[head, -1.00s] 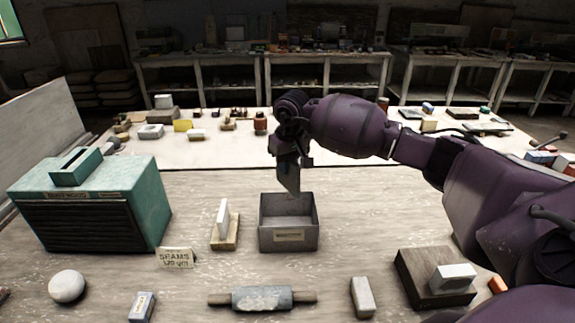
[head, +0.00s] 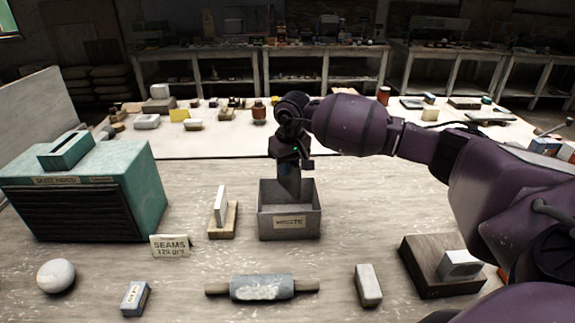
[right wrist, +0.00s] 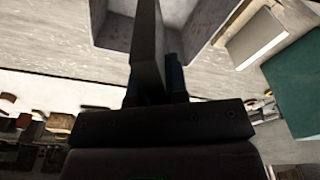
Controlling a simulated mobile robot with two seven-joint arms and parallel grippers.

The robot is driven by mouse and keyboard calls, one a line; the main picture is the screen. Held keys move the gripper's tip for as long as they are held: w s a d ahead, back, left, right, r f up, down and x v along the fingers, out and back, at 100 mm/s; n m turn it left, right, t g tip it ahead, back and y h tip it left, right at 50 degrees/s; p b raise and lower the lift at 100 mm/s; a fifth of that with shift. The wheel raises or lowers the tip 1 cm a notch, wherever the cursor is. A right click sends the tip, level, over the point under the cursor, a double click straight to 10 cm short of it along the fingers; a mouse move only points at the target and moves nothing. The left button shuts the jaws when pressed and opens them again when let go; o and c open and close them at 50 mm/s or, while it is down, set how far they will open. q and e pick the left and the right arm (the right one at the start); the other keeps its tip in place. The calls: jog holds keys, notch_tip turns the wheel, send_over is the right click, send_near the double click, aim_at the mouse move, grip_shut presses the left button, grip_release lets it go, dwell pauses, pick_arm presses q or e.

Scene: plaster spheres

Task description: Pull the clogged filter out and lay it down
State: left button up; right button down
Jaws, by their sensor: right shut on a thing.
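The clogged filter is a dark flat panel (head: 290,183), held on edge and upright. My right gripper (head: 290,163) is shut on its upper end, above the grey box labelled as waste (head: 290,222). The filter's lower end is inside the box, hidden behind its front wall; I cannot tell whether it touches the floor. In the right wrist view the filter (right wrist: 147,50) runs out from between the fingers (right wrist: 153,88), with the box (right wrist: 112,28) around it. The teal cabinet (head: 150,190) with a raised slot on top stands at the left. My left gripper is out of view.
A pale panel in a wooden stand (head: 222,218) is just left of the box. A sign (head: 170,246), white ball (head: 56,276), roller (head: 262,288), pale block (head: 368,285) and dark wooden block (head: 425,262) lie around. Small items crowd the back of the table.

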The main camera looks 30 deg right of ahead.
aim_at(288, 187)
jog(key=shift+b, duration=0.3)
dwell(0.5)
dwell(0.4)
dwell(0.7)
jog(key=shift+f+b, duration=0.7)
jog(key=shift+b, duration=0.05)
dwell(0.6)
jog(key=shift+f+b, duration=0.3)
jog(key=shift+f, duration=0.2)
jog(key=shift+f+b, duration=0.5)
jog(key=shift+f, duration=0.35)
dwell(0.3)
jog(key=shift+f, duration=0.35)
jog(key=shift+f+b, duration=0.75)
jog(key=shift+f, duration=0.25)
dwell(0.4)
jog(key=shift+f+b, duration=0.65)
jog(key=shift+f, duration=0.55)
